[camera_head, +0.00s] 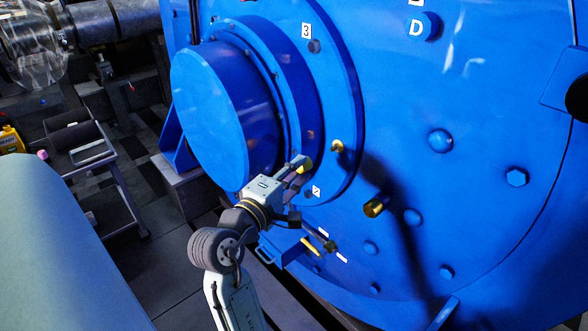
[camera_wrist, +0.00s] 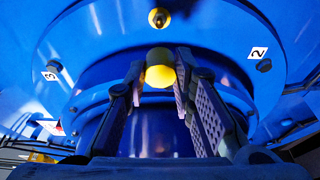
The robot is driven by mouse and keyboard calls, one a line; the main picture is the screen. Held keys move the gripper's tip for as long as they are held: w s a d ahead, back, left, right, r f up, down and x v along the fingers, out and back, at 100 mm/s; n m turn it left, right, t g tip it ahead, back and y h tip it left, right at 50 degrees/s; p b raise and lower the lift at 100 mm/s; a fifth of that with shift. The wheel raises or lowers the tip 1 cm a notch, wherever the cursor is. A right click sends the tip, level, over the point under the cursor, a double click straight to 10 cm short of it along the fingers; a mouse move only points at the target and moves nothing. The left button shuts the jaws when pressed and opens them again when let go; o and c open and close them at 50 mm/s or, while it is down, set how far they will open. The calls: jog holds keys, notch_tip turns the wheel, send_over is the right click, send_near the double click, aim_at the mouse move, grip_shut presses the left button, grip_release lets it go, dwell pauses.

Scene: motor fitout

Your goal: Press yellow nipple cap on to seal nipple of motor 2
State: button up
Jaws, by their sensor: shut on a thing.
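My gripper (camera_head: 303,166) is shut on a yellow cap (camera_wrist: 160,68), which sits between the fingertips in the wrist view. The cap also shows at the fingertips in the head view (camera_head: 306,162). A brass-yellow fitting (camera_wrist: 158,18) sits on the blue motor flange beyond the cap, with a visible gap in the wrist view. The same fitting appears right of my gripper in the head view (camera_head: 337,146). A label "2" (camera_wrist: 258,53) with a dark knob (camera_wrist: 264,65) beside it is right of the cap. I cannot tell which fitting is the seal nipple.
The blue motor housing (camera_head: 450,110) fills the right, with bolts and a protruding brass fitting (camera_head: 374,207). A blue cylinder end (camera_head: 215,120) stands close to my gripper. A label "3" (camera_head: 306,31) is higher up. A cart (camera_head: 90,150) stands at the left.

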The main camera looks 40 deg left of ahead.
jog(key=shift+d, duration=0.15)
jog(key=shift+w+d+p, duration=0.15)
jog(key=shift+w+p, duration=0.55)
jog(key=shift+w, duration=2.15)
jog(key=shift+p, duration=0.5)
jog(key=shift+w+d+p, duration=0.15)
jog(key=shift+w+p, duration=0.25)
jog(key=shift+w, duration=1.2)
jog(key=o, duration=0.8)
jog(key=shift+o, duration=0.2)
jog(key=shift+s, duration=0.1)
send_near(331, 150)
jog(key=s, duration=0.4)
jog(key=shift+s+d+f, duration=0.15)
jog(key=shift+s+d, duration=0.15)
jog(key=shift+d, duration=0.1)
